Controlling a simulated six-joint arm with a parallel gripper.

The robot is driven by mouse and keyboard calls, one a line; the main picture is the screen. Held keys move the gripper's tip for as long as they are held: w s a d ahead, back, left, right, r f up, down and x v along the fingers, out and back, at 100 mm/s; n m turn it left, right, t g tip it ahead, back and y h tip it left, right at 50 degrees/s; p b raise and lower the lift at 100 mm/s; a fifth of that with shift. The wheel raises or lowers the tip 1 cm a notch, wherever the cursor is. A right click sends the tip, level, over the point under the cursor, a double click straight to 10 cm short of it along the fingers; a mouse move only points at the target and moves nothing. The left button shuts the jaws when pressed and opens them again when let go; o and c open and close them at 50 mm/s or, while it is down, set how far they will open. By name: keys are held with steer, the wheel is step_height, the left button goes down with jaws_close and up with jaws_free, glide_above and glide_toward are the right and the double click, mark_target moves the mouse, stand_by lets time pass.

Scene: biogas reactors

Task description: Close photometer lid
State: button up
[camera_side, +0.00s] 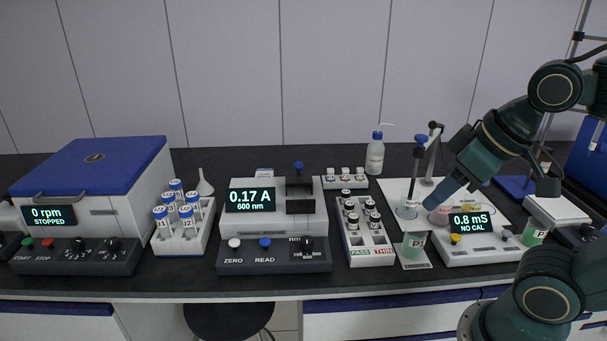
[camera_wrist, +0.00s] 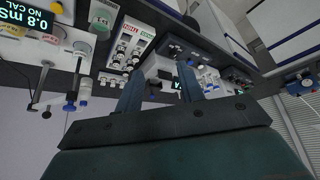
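The photometer (camera_side: 262,223) stands in the middle of the bench, its display reading 0.17 A, 600 nm. Its dark lid (camera_side: 299,186) with a blue knob (camera_side: 298,166) appears raised behind a dark block (camera_side: 300,206) on the top right of the housing; whether a vial sits inside cannot be seen. My gripper (camera_side: 437,199) is well to the right of the photometer, above the conductivity meter area, touching neither lid nor knob. In the wrist view my gripper (camera_wrist: 160,82) shows two blue fingers apart with nothing between them. The photometer is partly hidden behind the fingers there.
A vial rack (camera_side: 366,232) marked PASS and THIN stands right of the photometer. A rack of blue-capped tubes (camera_side: 182,232) and a centrifuge (camera_side: 90,190) are to its left. A white bottle (camera_side: 375,155), a probe stand and a meter (camera_side: 478,238) crowd the right.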

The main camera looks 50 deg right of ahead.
steer(key=shift+w+r, duration=0.15)
steer(key=shift+w, duration=0.05)
steer(key=c, duration=0.7)
steer(key=shift+w+d+r, duration=0.1)
steer(key=shift+w+r, duration=0.15)
steer(key=shift+w, duration=0.05)
jaws_close()
steer(key=w+d+r+m+g+h, duration=0.1)
steer(key=w+d+r+m, duration=0.15)
steer(key=w, duration=0.75)
steer(key=w+d+r+m, duration=0.15)
steer(key=w+r, duration=0.25)
steer(key=w, duration=0.6)
steer(key=w+d+f+m, duration=0.1)
steer(key=w+d+f, duration=0.1)
steer(key=w, duration=0.5)
steer(key=w+d+f+m, duration=0.1)
steer(key=w+d+f, duration=0.2)
steer(key=w, duration=0.4)
steer(key=w+d+f+g+h, duration=0.1)
steer(key=w+d+f, duration=0.1)
steer(key=w, duration=0.5)
steer(key=shift+d+f+m, duration=0.3)
steer(key=shift+f+m, duration=0.1)
steer(key=shift+f, duration=0.5)
